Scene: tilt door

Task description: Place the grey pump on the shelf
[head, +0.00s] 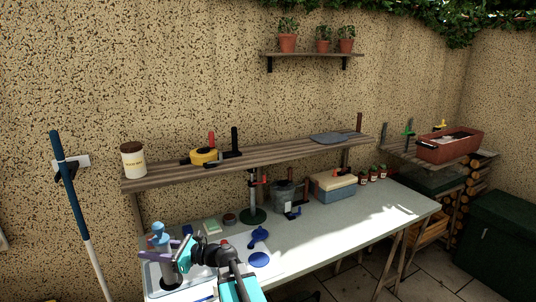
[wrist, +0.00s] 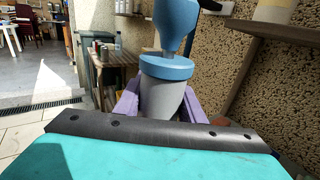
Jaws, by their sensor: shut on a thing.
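The grey pump (head: 161,243), with a blue collar and blue head, stands upright at the near left end of the workbench in the head view. It also shows in the wrist view (wrist: 163,98), its top cut off by the frame. My gripper (head: 168,254) is shut around its grey body with purple fingers, also seen in the wrist view (wrist: 160,106). The wooden shelf (head: 285,152) runs above the back of the bench, higher than the pump. In the wrist view the shelf (wrist: 277,28) is at the upper right. Whether the pump's base touches anything is unclear.
A cream jar (head: 134,161) stands at the shelf's left end. A yellow tape roll (head: 204,156) and clamps are right of it, and a grey trowel (head: 338,137) lies farther right. The shelf between the clamps and trowel looks clear. Blue items lie on the workbench (head: 330,228).

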